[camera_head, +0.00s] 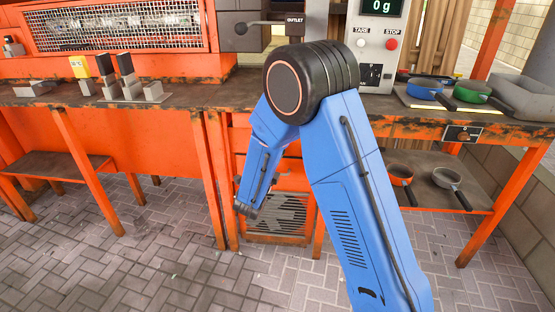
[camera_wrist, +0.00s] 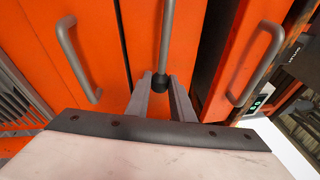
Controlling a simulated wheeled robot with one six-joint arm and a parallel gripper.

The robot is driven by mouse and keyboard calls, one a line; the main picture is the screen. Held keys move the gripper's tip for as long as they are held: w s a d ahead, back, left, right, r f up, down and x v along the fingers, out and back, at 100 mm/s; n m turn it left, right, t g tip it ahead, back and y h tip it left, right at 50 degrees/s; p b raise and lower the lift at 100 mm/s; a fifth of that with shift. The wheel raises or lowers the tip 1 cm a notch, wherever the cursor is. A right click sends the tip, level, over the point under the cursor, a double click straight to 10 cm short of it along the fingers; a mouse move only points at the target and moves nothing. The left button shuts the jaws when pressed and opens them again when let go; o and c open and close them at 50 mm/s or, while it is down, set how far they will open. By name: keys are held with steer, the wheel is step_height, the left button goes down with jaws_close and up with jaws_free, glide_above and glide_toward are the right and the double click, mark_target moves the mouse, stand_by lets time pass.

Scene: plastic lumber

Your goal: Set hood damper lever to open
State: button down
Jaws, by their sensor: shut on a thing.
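A grey metal lever (camera_wrist: 165,40) with a black knob (camera_wrist: 160,82) at its end runs down from the top middle of the wrist view, in front of orange panels. My gripper (camera_wrist: 161,80) is shut on the knob, with one grey finger on each side of it. The lever's far end is outside the wrist view. In the head view my gripper and this lever cannot be made out; my blue arm covers the middle and bends down in front of the orange bench.
Grey bar handles (camera_wrist: 78,62) stand out on the orange panels left and right of the lever. The bench top (camera_head: 195,100) carries metal blocks at left and a blue pan (camera_head: 424,88) at right. Open paved floor (camera_head: 150,240) lies in front.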

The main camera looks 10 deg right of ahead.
steer(key=shift+r+n, duration=0.6)
steer(key=shift+n, duration=0.1)
steer(key=c, duration=1.5)
jaws_free()
steer(key=shift+c, duration=0.2)
steer(key=shift+s+a, duration=0.1)
steer(key=shift+s, duration=0.05)
steer(key=v, duration=1.7)
steer(key=shift+f, duration=0.25)
steer(key=shift+s, duration=0.1)
